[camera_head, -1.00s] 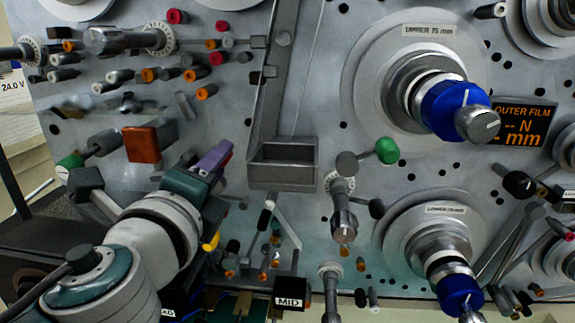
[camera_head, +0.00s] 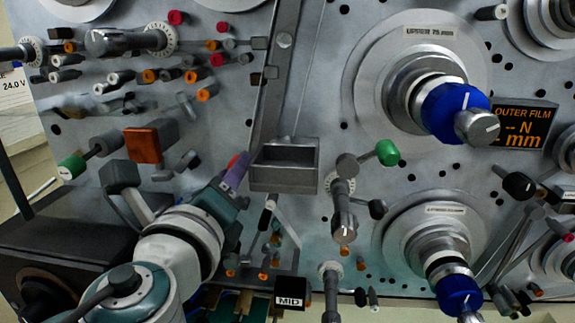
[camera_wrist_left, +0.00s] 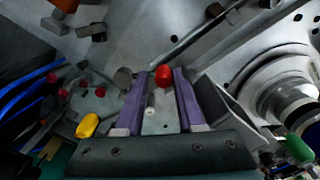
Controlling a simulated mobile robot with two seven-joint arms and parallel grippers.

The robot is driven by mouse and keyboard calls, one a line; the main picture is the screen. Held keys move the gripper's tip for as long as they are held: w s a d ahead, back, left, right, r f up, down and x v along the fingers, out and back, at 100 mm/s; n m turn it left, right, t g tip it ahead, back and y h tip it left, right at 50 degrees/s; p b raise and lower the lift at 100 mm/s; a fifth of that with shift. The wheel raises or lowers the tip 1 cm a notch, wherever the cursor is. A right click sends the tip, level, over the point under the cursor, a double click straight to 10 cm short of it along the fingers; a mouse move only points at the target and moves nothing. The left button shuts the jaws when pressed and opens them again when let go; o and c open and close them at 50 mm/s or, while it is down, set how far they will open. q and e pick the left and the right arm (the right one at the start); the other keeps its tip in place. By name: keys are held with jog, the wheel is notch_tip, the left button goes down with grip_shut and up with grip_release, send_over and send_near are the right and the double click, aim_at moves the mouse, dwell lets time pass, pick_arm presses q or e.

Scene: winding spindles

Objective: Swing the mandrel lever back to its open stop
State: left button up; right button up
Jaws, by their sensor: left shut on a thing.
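My left gripper (camera_head: 238,168) has purple fingers and is at the panel, just left of the grey open box. It is shut on a red knob (camera_head: 231,160), which looks like the end of the mandrel lever. In the left wrist view the red knob (camera_wrist_left: 163,76) sits between the two purple fingertips (camera_wrist_left: 162,78). The lever's shaft and pivot are mostly hidden by the fingers and hand, so its exact angle cannot be told. My right gripper is not in view.
The grey open box (camera_head: 284,178) stands out from the panel close to the right of my fingers. A green-knobbed lever (camera_head: 387,152) is farther right. Blue-hubbed spindles (camera_head: 452,108) are at the right. Several small pegs (camera_head: 268,215) stick out below the box.

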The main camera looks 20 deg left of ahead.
pick_arm(q)
jog(key=shift+w+a+f, duration=0.15)
jog(key=shift+w+a, duration=0.1)
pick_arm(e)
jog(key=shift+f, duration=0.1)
pick_arm(q)
jog(key=shift+d+f+m, duration=0.3)
jog(key=shift+f+m, duration=0.05)
jog(key=shift+m, duration=0.65)
jog(key=o, duration=0.8)
jog(key=shift+o, duration=0.2)
jog(key=p+v, duration=0.1)
jog(key=v, duration=0.5)
jog(key=shift+s+d+r, duration=0.15)
jog(key=shift+d+r, duration=0.2)
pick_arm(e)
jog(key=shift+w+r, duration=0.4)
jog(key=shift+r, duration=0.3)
